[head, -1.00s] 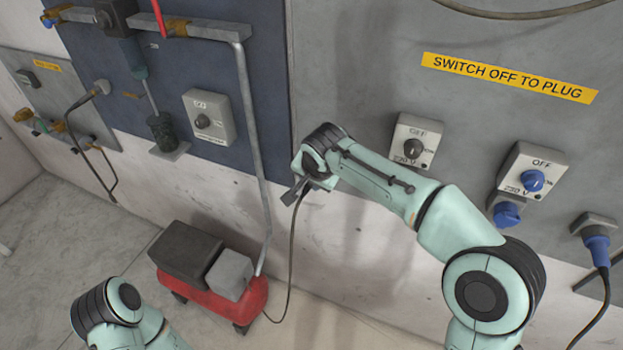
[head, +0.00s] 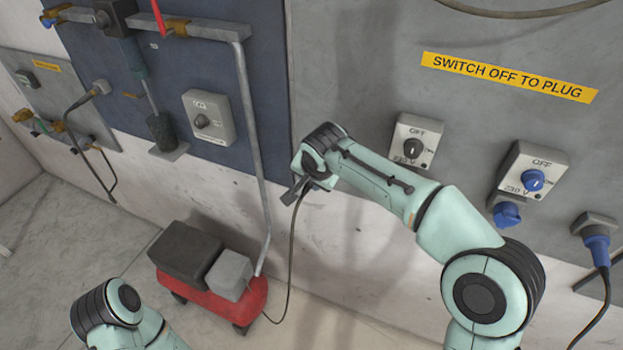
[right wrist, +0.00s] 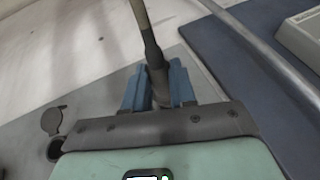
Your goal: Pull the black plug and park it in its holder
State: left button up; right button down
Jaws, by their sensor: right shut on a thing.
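My right gripper (head: 297,190) is in front of the lower part of the grey panel in the head view. Its two blue finger pads (right wrist: 133,90) show in the right wrist view, shut on the black plug (right wrist: 155,62), which sits between them. The plug's front end is hidden by the gripper body. Its dark cable (head: 291,255) hangs from the gripper to the red compressor on the floor. A round socket (right wrist: 54,149) with a raised lid lies left of the gripper in the wrist view, apart from the plug. I cannot make out the holder. My left gripper is out of view.
A black-knobbed switch box (head: 414,143) and a blue-knobbed one (head: 532,172) are on the panel, right of the gripper. A grey pipe (head: 256,150) runs down at left to the red compressor (head: 232,303). A blue plug (head: 596,242) is at far right.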

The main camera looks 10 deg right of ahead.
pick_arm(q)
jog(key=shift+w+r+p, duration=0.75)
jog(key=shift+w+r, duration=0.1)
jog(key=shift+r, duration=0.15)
pick_arm(e)
jog(key=shift+w+d, duration=0.4)
jog(key=shift+w, duration=0.3)
jog(key=shift+w+d, duration=0.4)
jog(key=shift+w, duration=0.25)
jog(key=c, duration=0.8)
grip_release()
jog(key=shift+w, duration=0.1)
jog(key=shift+c, duration=0.2)
jog(key=shift+s+r, duration=0.3)
jog(key=shift+r, duration=0.2)
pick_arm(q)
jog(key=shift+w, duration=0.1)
pick_arm(e)
jog(key=v, duration=1.2)
jog(key=shift+r, duration=0.15)
jog(key=shift+s, duration=0.1)
